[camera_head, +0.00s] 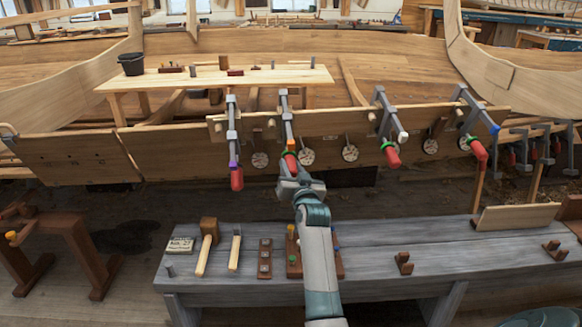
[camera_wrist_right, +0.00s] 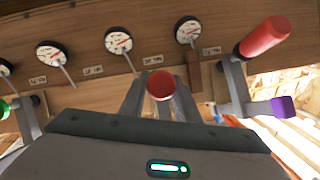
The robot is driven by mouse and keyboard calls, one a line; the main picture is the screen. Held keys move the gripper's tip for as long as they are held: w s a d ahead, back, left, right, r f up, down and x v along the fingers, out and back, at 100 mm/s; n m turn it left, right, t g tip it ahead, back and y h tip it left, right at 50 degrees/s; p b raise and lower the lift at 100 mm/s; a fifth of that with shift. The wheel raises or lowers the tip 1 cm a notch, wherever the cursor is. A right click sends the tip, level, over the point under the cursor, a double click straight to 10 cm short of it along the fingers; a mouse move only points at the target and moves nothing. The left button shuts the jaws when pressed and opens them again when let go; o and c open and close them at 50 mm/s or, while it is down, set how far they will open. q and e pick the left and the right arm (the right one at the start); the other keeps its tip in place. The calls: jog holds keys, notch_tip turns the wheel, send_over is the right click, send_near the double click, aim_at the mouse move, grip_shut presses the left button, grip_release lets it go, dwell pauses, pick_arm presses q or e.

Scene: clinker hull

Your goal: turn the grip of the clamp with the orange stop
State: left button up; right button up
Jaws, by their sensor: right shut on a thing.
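The clamp with the orange stop (camera_head: 291,146) hangs on the hull's plank edge, second from the left, with its grey bar (camera_head: 285,112) above. My right gripper (camera_head: 297,182) is at its lower end and largely covers the red grip there. In the right wrist view the round red end of the grip (camera_wrist_right: 160,85) sits between the two grey fingers, and my right gripper (camera_wrist_right: 159,98) is shut on it. How far the grip is turned cannot be told. My left gripper is not in view.
Neighbouring clamps have a purple stop (camera_head: 233,165) on the left and a green stop (camera_head: 388,145) on the right. Round dials (camera_head: 350,153) line the plank. Below, a grey bench (camera_head: 400,236) holds a mallet (camera_head: 207,245) and wooden blocks.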

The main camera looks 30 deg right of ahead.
jog(key=o, duration=1)
jog(key=shift+o, duration=0.2)
jog(key=shift+s, duration=0.1)
jog(key=v, duration=1.7)
jog(key=shift+s, duration=0.1)
